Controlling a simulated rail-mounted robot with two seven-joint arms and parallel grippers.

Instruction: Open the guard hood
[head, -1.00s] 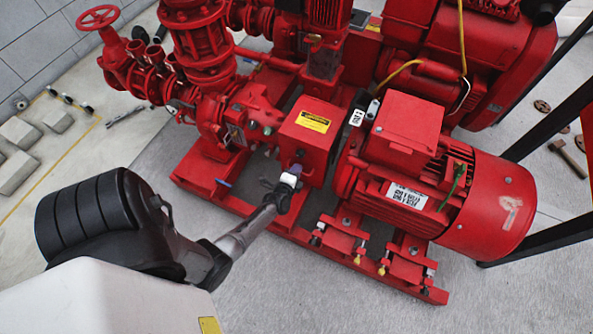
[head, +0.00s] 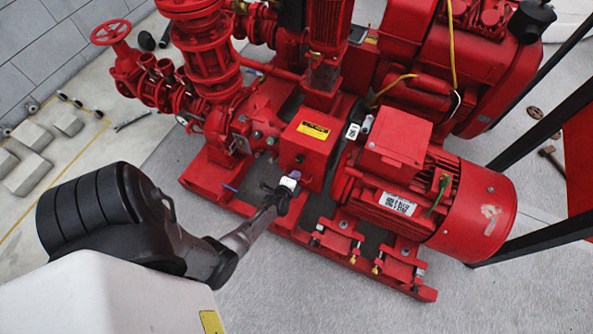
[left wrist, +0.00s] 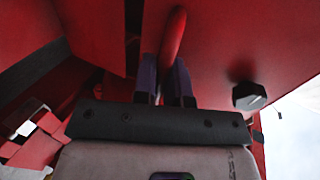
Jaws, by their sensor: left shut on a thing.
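The guard hood (head: 303,147) is a red box with a yellow warning label, sitting between the pump and the red motor. It looks down over the coupling. My left gripper (head: 286,186) is at the hood's near face, low down. In the left wrist view, its purple fingers (left wrist: 166,78) are shut on a red bar-like handle (left wrist: 174,38) that stands out from the hood's red panel (left wrist: 215,45). A black knob (left wrist: 249,96) is on the panel to the right of the fingers. The handle's gripped part is hidden between the fingers. My right gripper is not in view.
The red motor (head: 480,210) stands right of the hood, and the pump with its pipes and handwheel (head: 111,32) stands left. The red base frame (head: 400,280) runs below. Grey floor in front is clear. Black posts (head: 545,125) stand at the right. Concrete blocks (head: 30,136) lie at the left.

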